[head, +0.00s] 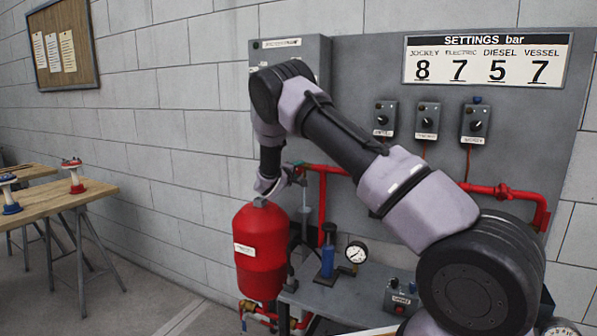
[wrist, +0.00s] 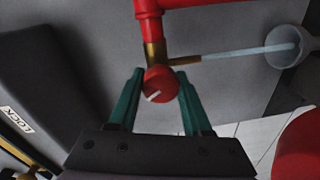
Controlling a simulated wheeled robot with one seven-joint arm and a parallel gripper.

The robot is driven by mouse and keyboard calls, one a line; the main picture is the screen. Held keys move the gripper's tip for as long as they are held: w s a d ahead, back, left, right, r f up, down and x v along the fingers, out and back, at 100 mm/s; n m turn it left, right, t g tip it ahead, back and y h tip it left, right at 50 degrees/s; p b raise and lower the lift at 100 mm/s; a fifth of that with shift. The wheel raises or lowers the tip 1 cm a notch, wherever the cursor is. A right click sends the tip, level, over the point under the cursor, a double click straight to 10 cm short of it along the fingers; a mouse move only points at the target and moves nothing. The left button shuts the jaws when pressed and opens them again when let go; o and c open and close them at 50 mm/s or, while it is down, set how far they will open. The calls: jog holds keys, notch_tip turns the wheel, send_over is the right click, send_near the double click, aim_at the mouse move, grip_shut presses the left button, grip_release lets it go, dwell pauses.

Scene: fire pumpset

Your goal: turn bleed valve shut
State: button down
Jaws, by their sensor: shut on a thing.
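The bleed valve shows in the wrist view as a round red knob (wrist: 158,82) with a white line slanting across its face. It sits on a brass body (wrist: 155,52) below a red pipe (wrist: 148,8). My gripper (wrist: 160,82) has its two green fingers on either side of the knob, shut on it. In the head view my gripper (head: 268,185) is at the pipe's left end, above the red vessel; the knob and fingertips are largely hidden there by my arm.
A thin brass spout runs from the valve towards a pale funnel (wrist: 288,46). The red vessel (head: 262,250) stands close below. Switch boxes (head: 428,120) hang under the settings board (head: 487,60).

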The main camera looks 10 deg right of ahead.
jog(key=m, duration=0.5)
jog(key=shift+s+f+m+t, duration=0.1)
jog(key=shift+m+t, duration=0.3)
dwell(0.4)
jog(key=shift+c, duration=1.7)
grip_release()
jog(key=v, duration=1)
jog(key=shift+s+a, duration=0.15)
jog(key=shift+s, duration=0.2)
